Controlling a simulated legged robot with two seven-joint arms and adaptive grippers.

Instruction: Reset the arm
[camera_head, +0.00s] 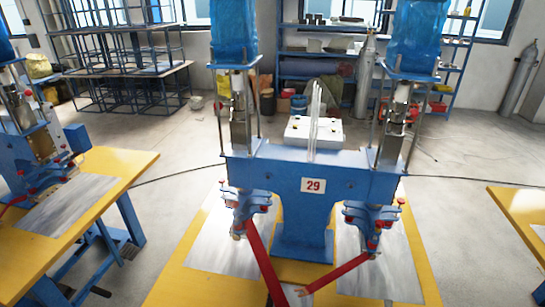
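A blue weld machine (285,178) with a number 29 plate (313,185) stands on a yellow table in the middle of the head view. It has a left head (248,202) and a right head (371,217). A long red lever arm (263,262) slants down and right from the left head to the bottom edge. A second red lever arm (340,273) slants down and left from the right head. Their near ends come close together at the bottom middle. I cannot tell whether they touch. Neither of my grippers is recognisable in view.
Grey metal sheets (212,252) lie on the yellow table (168,289). Another weld station (40,150) stands on a yellow table at the left, and a table edge (515,210) shows at the right. Racks and shelves line the back. Floor between tables is mostly clear, with dark cables.

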